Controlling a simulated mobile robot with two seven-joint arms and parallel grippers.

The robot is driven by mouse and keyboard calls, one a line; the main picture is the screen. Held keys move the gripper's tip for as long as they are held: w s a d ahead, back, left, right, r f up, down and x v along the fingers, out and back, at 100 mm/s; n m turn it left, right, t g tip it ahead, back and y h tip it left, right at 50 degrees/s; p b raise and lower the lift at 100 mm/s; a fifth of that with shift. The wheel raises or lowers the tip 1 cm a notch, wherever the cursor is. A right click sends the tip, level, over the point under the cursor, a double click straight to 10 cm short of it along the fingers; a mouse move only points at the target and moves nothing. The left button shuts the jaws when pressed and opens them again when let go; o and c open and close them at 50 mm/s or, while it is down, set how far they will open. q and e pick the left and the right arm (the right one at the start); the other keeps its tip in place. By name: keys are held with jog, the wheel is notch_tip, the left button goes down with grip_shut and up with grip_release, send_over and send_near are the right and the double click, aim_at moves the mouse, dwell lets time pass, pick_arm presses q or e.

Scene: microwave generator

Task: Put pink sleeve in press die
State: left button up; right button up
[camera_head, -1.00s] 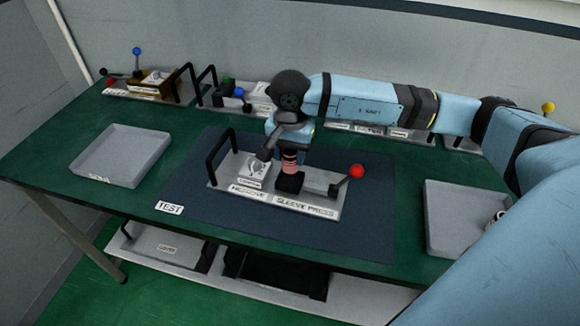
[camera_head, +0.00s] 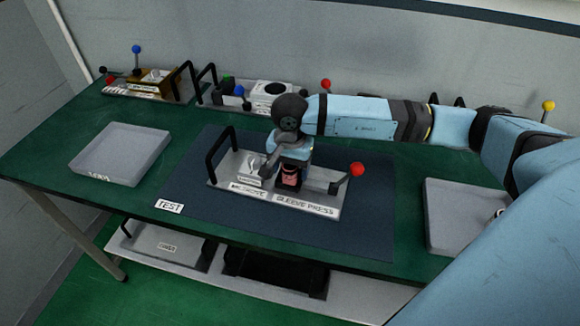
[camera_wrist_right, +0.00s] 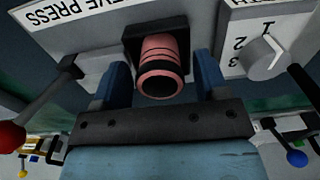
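The pink sleeve (camera_head: 289,178) with dark bands stands at the black press die (camera_head: 283,186) of the sleeve press (camera_head: 310,196). In the right wrist view the sleeve (camera_wrist_right: 160,70) has its far end at the square black die (camera_wrist_right: 133,34); how deep it sits is hidden. My right gripper (camera_wrist_right: 163,82) is open, with one blue finger on each side of the sleeve and a visible gap to each. In the head view this gripper (camera_head: 290,164) is over the die, partly hidden by its own wrist. My left gripper is not in view.
The press has a red-knobbed lever (camera_head: 357,170) on its right and a black handle (camera_head: 222,155) on its left. Grey trays stand at left (camera_head: 120,155) and right (camera_head: 462,222). Other fixtures line the back edge. The blue mat (camera_head: 350,240) in front is clear.

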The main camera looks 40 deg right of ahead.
jog(key=shift+r, duration=0.1)
jog(key=shift+r+p, duration=0.25)
jog(key=shift+p, duration=0.1)
jog(key=shift+r, duration=0.35)
notch_tip(320, 180, up, 11)
jog(key=b, duration=0.1)
jog(key=shift+s, duration=0.1)
